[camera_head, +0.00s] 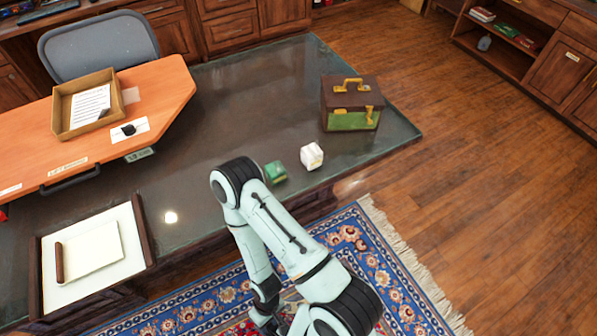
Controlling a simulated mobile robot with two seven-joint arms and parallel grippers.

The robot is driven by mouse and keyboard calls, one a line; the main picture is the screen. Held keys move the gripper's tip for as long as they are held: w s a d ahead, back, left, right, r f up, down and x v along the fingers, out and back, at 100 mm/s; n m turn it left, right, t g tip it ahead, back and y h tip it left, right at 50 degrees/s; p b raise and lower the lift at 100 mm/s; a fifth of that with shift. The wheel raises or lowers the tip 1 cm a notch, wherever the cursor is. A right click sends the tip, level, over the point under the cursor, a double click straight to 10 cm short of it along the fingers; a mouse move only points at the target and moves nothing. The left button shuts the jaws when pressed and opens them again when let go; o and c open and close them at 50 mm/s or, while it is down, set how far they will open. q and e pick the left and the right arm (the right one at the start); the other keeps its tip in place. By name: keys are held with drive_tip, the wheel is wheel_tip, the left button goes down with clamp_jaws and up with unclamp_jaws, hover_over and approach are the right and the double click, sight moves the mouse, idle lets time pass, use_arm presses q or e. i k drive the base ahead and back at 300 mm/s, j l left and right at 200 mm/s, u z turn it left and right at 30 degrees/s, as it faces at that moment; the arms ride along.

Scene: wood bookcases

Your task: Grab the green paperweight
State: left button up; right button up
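The green paperweight (276,172) is a small green block on the dark glossy desk top (235,110), near the desk's front edge. It sits just beyond the bent elbow of my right arm, and the elbow is close to its left side in the picture. My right forearm folds back down from that elbow. My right gripper (276,325) is at the bottom edge of the picture, low in front of the desk and well away from the paperweight. It is mostly cut off or hidden, so its fingers cannot be made out. My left gripper is not in view.
A white block (312,156) sits right of the paperweight. A brown and green box (351,104) with gold fittings stands behind it. An orange board (150,95) with a tray (63,112) and a framed pad (47,270) lie left. The desk's middle is clear.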

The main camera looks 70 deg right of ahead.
sight(275, 173)
drive_tip(key=z, duration=2.1)
